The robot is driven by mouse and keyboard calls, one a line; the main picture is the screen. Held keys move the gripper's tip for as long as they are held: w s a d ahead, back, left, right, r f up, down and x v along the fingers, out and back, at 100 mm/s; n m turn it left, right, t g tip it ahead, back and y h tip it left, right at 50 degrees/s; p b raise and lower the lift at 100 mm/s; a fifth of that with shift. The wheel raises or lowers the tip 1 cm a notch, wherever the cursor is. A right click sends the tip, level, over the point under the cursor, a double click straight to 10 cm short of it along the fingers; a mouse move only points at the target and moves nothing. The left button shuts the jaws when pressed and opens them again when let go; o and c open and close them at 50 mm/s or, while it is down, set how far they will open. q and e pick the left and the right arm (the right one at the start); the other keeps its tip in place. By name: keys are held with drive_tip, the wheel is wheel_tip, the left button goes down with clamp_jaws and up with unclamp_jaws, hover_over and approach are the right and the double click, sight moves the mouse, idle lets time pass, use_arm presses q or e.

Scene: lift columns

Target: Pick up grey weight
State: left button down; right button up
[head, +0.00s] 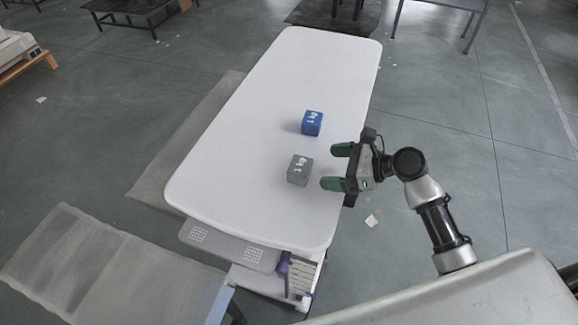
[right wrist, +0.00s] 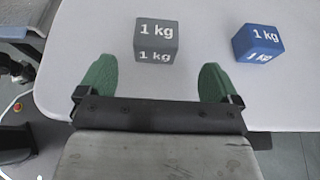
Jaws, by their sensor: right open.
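The grey weight (head: 299,170) is a small cube marked "1 kg" on the white table, nearer to me than the blue one. It also shows in the right wrist view (right wrist: 155,41), just beyond the fingertips and between their lines. My right gripper (head: 337,167) is open and empty, with green fingers pointing left over the table's right edge. The weight lies to the left of the fingers, apart from them in the head view. In the right wrist view the open fingers (right wrist: 155,78) show at both sides below the weight. My left gripper is not in view.
A blue weight (head: 312,123), also a cube, stands on the white table (head: 240,150) behind the grey one; it shows at the right in the right wrist view (right wrist: 258,42). The rest of the tabletop is clear. A lower shelf (head: 225,245) sits under the near end.

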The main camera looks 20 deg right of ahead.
sight(307, 166)
drive_tip(key=x, duration=0.3)
drive_tip(key=shift+f, duration=0.1)
drive_tip(key=x, duration=0.5)
drive_tip(key=shift+a+b, duration=0.35)
drive_tip(key=shift+a, duration=0.05)
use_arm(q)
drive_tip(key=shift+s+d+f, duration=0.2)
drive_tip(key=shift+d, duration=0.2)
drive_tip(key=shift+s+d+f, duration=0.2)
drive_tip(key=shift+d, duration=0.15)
use_arm(e)
drive_tip(key=shift+c, duration=0.4)
drive_tip(key=c, duration=1.5)
drive_tip(key=shift+c, duration=0.6)
drive_tip(key=shift+r, duration=0.3)
